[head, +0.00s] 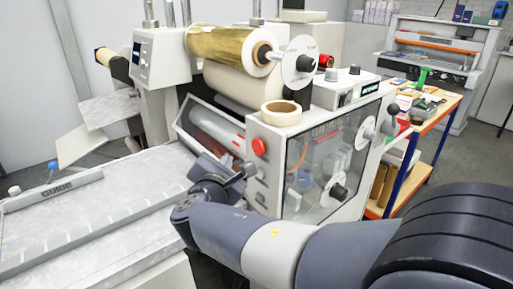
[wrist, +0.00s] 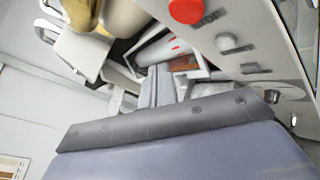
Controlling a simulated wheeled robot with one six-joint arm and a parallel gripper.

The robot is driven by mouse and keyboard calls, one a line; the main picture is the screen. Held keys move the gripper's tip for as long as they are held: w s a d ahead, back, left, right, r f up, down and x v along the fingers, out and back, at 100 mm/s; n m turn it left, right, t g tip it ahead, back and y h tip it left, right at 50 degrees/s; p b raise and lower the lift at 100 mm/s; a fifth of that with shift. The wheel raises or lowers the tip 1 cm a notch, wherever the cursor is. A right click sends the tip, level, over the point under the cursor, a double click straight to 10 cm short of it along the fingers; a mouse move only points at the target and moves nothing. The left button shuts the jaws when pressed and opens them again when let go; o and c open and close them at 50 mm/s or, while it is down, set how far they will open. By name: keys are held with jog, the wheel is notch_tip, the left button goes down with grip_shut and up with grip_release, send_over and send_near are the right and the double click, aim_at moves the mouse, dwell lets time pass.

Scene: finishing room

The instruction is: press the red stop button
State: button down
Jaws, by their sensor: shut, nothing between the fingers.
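The red stop button (head: 259,146) is a round knob on the pale front end of the laminating machine, at the upper left of its clear window. In the wrist view the red button (wrist: 186,11) is at the top, cut by the frame edge. My gripper (head: 248,171) is shut and empty, just below and slightly left of the button in the head view. A gap shows between them in that picture; the depth of the gap is hard to tell. Part of the machine's lower front is hidden behind my arm.
A tape roll (head: 281,113) rests on the machine above the button. A gold film roll (head: 229,47) is higher up. The feed table (head: 95,215) with a guide bar (head: 52,191) lies left. A wooden workbench (head: 433,118) with tools stands right.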

aim_at(253, 145)
jog(key=shift+w+d+b, duration=0.15)
jog(key=shift+w+d, duration=0.4)
jog(key=shift+d, duration=0.25)
jog(key=shift+w+d+b, duration=0.2)
jog(key=shift+w+d, duration=0.3)
jog(key=shift+d, duration=0.3)
jog(key=shift+w+d+b, duration=0.15)
jog(key=shift+w+d, duration=0.4)
jog(key=shift+d, duration=0.25)
jog(key=shift+w+d+f, duration=0.1)
jog(key=shift+w+d+b, duration=0.15)
jog(key=shift+d+b, duration=0.1)
jog(key=shift+b, duration=0.05)
jog(key=shift+w+d, duration=0.2)
jog(key=shift+d, duration=0.15)
dwell(0.8)
jog(key=shift+s+a, duration=0.45)
jog(key=shift+a, duration=0.25)
